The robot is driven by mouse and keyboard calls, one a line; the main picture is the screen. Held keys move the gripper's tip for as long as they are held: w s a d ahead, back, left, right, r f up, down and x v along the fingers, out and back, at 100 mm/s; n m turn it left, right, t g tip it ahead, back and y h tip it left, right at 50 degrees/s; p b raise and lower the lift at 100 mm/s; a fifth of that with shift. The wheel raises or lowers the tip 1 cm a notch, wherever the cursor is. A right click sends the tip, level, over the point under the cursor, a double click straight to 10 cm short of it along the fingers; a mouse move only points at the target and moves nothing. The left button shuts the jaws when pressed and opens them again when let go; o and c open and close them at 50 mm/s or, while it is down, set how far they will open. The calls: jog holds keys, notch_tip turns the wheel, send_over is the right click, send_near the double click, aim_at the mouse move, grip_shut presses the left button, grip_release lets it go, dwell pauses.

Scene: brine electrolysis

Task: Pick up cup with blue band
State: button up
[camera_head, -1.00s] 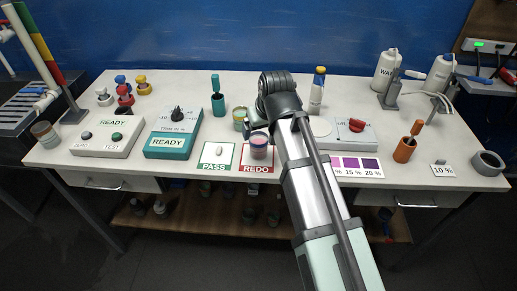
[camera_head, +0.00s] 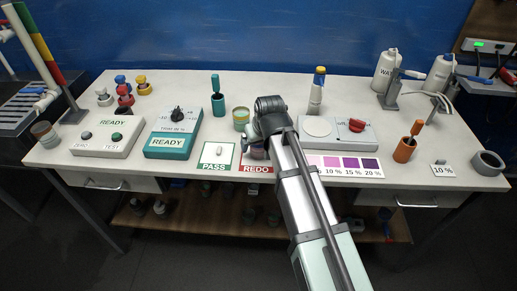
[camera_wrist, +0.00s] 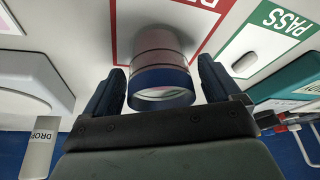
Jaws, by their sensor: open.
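The cup with the blue band (camera_wrist: 160,70) fills the middle of the wrist view. It has a dark blue band at its near rim and a pinkish body. It stands on the red-bordered REDO card (camera_head: 257,169). In the head view the cup (camera_head: 257,153) is mostly hidden behind my arm's end. My gripper (camera_wrist: 161,72) is open, with one finger on each side of the cup. A gap seems to show between the cup and each finger; contact cannot be told for certain.
The green-bordered PASS card (camera_head: 217,156) with a white object lies just left. A green-banded cup (camera_head: 240,119) stands close behind. A white device with a red knob (camera_head: 356,125) and a dropper bottle (camera_head: 317,92) are to the right. A teal READY device (camera_head: 174,133) is left.

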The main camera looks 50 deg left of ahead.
jog(key=shift+x, duration=0.9)
jog(key=shift+c, duration=0.2)
jog(key=shift+r, duration=0.1)
jog(key=c, duration=1.2)
jog(key=shift+o, duration=0.2)
jog(key=shift+r, duration=0.1)
